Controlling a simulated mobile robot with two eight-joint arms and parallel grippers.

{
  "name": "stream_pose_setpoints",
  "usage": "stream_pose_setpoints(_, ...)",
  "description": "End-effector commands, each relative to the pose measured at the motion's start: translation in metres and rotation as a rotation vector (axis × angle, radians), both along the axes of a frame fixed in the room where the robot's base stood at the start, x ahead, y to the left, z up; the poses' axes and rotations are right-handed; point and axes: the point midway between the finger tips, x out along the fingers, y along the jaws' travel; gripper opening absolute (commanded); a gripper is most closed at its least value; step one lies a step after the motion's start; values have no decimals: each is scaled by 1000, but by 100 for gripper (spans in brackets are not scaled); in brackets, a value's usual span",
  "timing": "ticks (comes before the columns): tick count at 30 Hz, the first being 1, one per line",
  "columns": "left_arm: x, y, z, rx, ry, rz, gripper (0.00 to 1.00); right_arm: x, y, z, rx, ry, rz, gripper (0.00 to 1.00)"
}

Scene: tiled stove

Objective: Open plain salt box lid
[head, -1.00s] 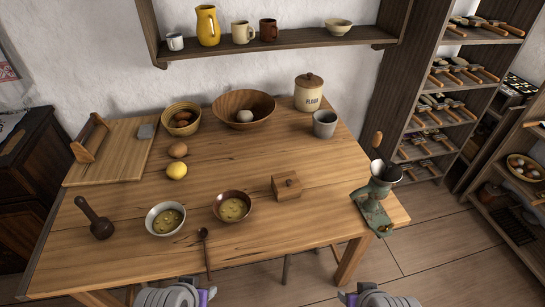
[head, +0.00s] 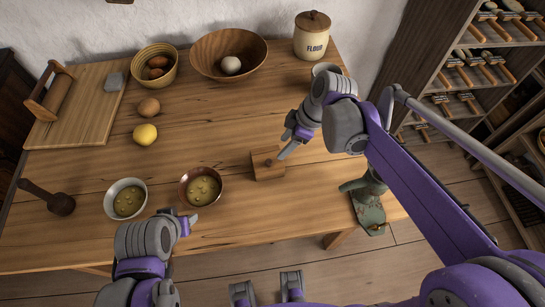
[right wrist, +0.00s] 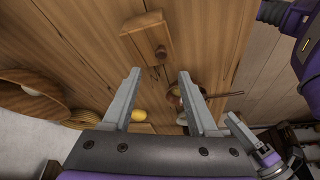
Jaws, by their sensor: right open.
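The plain salt box (head: 266,166) is a small wooden box with a round knob on its lid, standing on the table. The lid looks closed. It also shows in the right wrist view (right wrist: 148,34), with the knob just beyond the fingertips. My right gripper (head: 288,144) is at the box's upper right in the head view, close to the knob. In the right wrist view the right gripper (right wrist: 159,76) is open, with nothing between its fingers. My left gripper (head: 190,220) is low over the table's front edge, near the brown bowl. Its finger gap is not clear.
A brown soup bowl (head: 201,187) and a pale soup bowl (head: 127,199) stand left of the box. A green metal grinder (head: 369,209) stands at the right corner, partly behind my right arm. A lemon (head: 145,134) lies farther left. The table around the box is mostly clear.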

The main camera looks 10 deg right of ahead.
Motion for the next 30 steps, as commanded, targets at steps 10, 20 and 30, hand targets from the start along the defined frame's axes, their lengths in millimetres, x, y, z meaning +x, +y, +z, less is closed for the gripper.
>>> stream_pose_setpoints(10, -3, 0, -9, 0, 4, 0, 50, 8, 24, -62, -1, -1, 0, 59)
stream_pose_setpoints(20, -3, 0, -11, 0, 5, 0, 50, 10, 33, -85, -2, 0, -3, 59)
stream_pose_setpoints(30, -3, 0, -11, 0, 5, 0, 50, 10, 33, -85, -2, 0, -4, 39)
